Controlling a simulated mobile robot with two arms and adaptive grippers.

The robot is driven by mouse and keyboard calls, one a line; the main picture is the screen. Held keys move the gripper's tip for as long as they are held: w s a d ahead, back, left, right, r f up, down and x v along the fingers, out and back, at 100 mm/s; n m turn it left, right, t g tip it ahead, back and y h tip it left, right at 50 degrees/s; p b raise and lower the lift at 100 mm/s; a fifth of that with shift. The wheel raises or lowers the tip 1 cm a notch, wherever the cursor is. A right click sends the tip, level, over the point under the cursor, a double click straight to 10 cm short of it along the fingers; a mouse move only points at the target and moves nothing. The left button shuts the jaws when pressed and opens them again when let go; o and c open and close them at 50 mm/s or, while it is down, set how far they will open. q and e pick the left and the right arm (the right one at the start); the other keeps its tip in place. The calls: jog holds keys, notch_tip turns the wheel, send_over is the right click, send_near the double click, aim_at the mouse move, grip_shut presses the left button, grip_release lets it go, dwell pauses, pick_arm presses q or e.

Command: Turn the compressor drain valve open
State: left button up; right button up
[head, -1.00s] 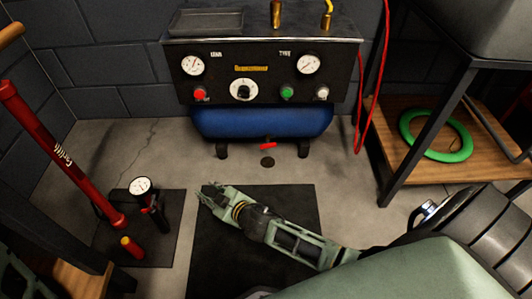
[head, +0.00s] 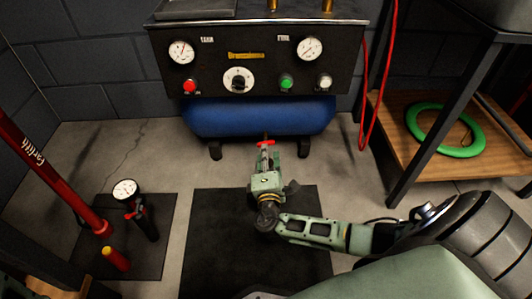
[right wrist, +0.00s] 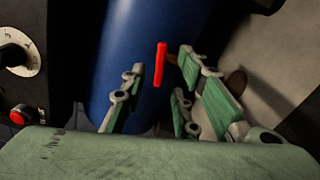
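The compressor's blue tank (head: 258,117) sits under the black control panel, and it also fills the middle of the right wrist view (right wrist: 140,50). The drain valve's red handle (head: 266,143) is low under the tank's front. In the right wrist view the red handle (right wrist: 160,62) stands between my right gripper's spread fingers, with a gap visible to the left fingers. My right gripper (head: 265,158) reaches toward the valve from the front; it is open in the right wrist view (right wrist: 165,95). Contact with the handle is not visible. My left gripper is out of view.
The panel (head: 262,60) has gauges, a dial and buttons. A red hose (head: 373,95) hangs at its right. A wooden shelf (head: 400,140) with a green ring (head: 411,121) stands right. A red floor pump (head: 50,175) stands left. A black mat (head: 225,250) lies in front.

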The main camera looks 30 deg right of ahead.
aim_at(266, 142)
jog(key=shift+b+x, duration=0.5)
jog(key=shift+x, duration=1.05)
jog(key=shift+c, duration=0.4)
jog(key=shift+a, duration=0.1)
grip_shut()
